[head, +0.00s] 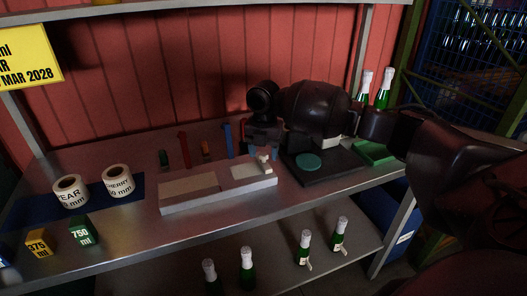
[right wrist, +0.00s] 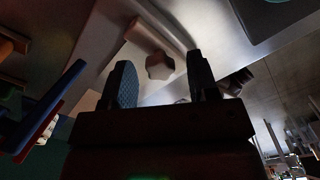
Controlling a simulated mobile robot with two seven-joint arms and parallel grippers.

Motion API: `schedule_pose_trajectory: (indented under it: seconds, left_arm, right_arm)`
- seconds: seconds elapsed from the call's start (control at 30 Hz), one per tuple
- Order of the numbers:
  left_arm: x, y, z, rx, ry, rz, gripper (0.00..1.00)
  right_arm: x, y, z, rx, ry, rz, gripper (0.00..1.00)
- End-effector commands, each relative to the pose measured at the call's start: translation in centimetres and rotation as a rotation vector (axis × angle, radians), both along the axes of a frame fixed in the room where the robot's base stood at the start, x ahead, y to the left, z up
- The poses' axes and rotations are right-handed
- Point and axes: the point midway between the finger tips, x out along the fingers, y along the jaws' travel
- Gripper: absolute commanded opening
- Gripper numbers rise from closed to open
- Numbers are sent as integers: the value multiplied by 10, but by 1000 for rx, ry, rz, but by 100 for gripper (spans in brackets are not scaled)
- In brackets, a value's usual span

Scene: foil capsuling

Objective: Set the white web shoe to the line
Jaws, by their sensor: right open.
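The white web shoe (head: 264,163) is a small pale knobbed piece at the right end of a long light block (head: 216,198) on the table. It also shows in the right wrist view (right wrist: 160,66), as a rounded knob beside a pale bar. My right gripper (head: 263,153) is open and points down just above the shoe. In the right wrist view its two fingers (right wrist: 161,72) stand either side of the knob, with gaps visible; I cannot tell their height over it. No line can be made out on the block. My left gripper is not in view.
Behind the block stand several coloured upright pieces, including a red one (head: 184,150) and a blue one (head: 228,140). A dark board with a green disc (head: 308,162) lies right. Label rolls (head: 118,181) stand left. Green bottles (head: 340,235) stand on the lower shelf.

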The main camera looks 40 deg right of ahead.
Motion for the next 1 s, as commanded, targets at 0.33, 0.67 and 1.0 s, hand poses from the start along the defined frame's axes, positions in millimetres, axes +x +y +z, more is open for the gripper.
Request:
schedule_pose_trajectory:
  seconds: [0.33,0.67,1.0]
  left_arm:
    - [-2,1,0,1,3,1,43]
    - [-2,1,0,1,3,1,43]
    - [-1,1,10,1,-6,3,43]
  right_arm:
    - [0,0,0,0,0,0,30]
    - [0,0,0,0,0,0,0]
    - [10,40,3,3,-2,1,0]
